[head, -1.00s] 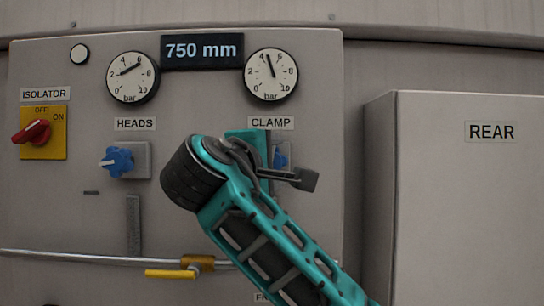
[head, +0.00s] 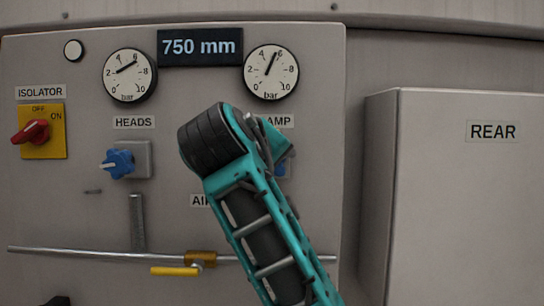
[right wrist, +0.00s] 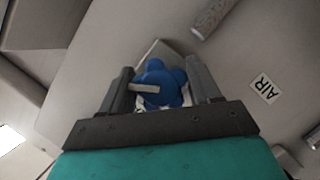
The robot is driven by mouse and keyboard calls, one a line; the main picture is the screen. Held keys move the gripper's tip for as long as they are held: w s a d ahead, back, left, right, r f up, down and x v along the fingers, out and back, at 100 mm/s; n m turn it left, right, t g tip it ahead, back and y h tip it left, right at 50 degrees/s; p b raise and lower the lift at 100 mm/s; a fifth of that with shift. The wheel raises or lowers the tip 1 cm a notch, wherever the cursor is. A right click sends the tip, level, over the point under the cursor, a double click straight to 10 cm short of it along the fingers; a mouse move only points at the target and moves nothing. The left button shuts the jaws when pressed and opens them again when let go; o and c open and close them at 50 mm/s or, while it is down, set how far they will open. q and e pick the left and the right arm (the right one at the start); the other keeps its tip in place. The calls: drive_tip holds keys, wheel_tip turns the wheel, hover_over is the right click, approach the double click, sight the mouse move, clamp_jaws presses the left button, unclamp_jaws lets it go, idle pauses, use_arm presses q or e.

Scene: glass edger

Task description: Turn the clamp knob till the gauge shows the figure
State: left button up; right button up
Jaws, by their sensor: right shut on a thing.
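The blue clamp knob (right wrist: 160,88) with a pale pointer bar sits between the two dark fingers of my right gripper (right wrist: 160,82) in the right wrist view. The gripper is shut on it. In the head view my teal wrist covers most of the knob, with a sliver of blue (head: 281,169) at its right edge, and part of the CLAMP label (head: 281,121). The clamp gauge (head: 271,72) is above, its needle pointing up and slightly right, close to the 6 bar mark. My left gripper is in neither view.
The heads knob (head: 118,163) and heads gauge (head: 129,75) are to the left, with the red isolator switch (head: 32,131) beyond. A display (head: 200,47) reads 750 mm. A pipe with a yellow lever (head: 175,271) runs below. The REAR box (head: 450,200) juts out at right.

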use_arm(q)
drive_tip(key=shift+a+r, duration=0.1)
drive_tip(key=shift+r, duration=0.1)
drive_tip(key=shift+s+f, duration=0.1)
use_arm(e)
drive_tip(key=shift+f, duration=0.1)
drive_tip(key=o, duration=1)
drive_tip(key=shift+c, duration=0.2)
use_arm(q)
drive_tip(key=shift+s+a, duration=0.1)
